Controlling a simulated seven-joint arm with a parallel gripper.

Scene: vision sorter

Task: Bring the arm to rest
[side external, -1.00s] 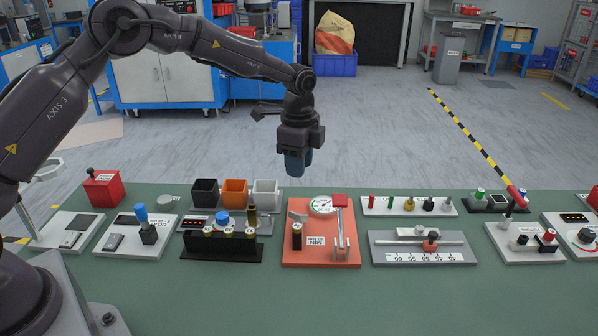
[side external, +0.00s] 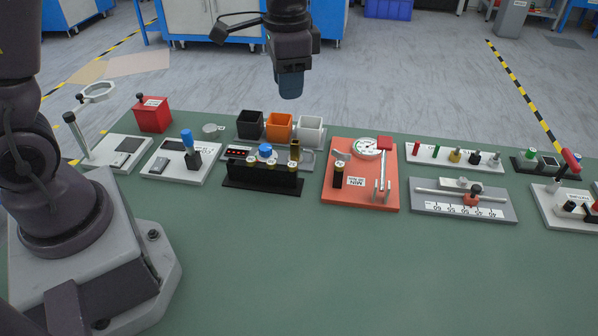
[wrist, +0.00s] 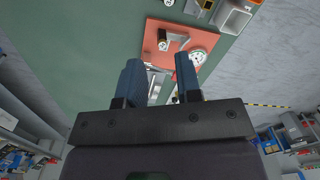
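My gripper (side external: 291,84) hangs in the air above and behind the bench's back edge, with its blue fingers pointing down. In the wrist view my gripper (wrist: 159,64) has its two blue fingers apart, with nothing visible between them. It touches nothing on the bench. The green bench top (side external: 270,265) lies below, with several stations along its back.
Black (side external: 250,124), orange (side external: 279,127) and white (side external: 310,130) bins stand below my gripper. A red plate with a dial (side external: 346,198), a slide scale (side external: 460,208) and a red box (side external: 153,114) stand nearby. The bench front is clear.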

